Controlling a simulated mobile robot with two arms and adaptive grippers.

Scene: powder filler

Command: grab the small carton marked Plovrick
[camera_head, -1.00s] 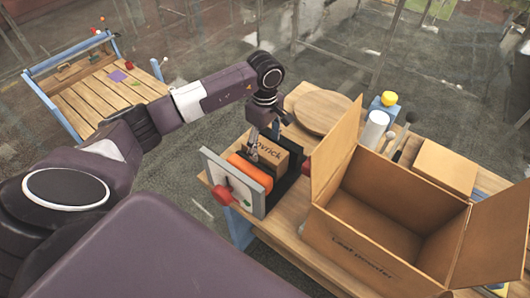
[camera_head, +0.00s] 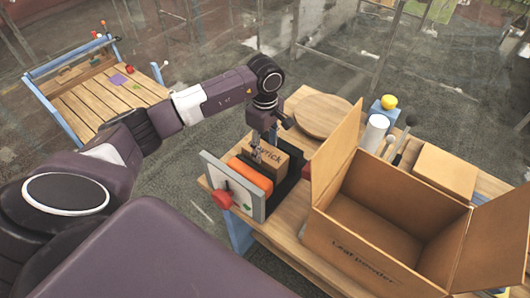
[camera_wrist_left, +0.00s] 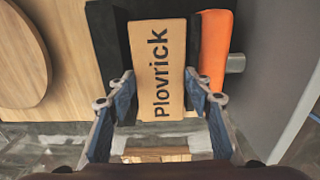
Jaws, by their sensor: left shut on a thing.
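The small carton marked Plovrick (camera_head: 279,158) is a brown box sitting in the powder filler, between dark side pieces and beside an orange roller (camera_head: 250,177). In the left wrist view the carton (camera_wrist_left: 158,60) shows its printed face, with the name running along it. My left gripper (camera_head: 258,157) reaches down onto the carton from above. In the left wrist view its fingers (camera_wrist_left: 160,95) lie on either side of the carton and are shut on it. The carton's lower part is hidden in the filler. My right gripper is not in view.
A large open carton marked Leaf powder (camera_head: 365,262) stands close to the right. A round wooden board (camera_head: 322,115) lies behind the filler. A white cylinder (camera_head: 375,132) and a closed brown box (camera_head: 444,175) stand farther right. The filler's grey end panel (camera_head: 218,180) has a red knob.

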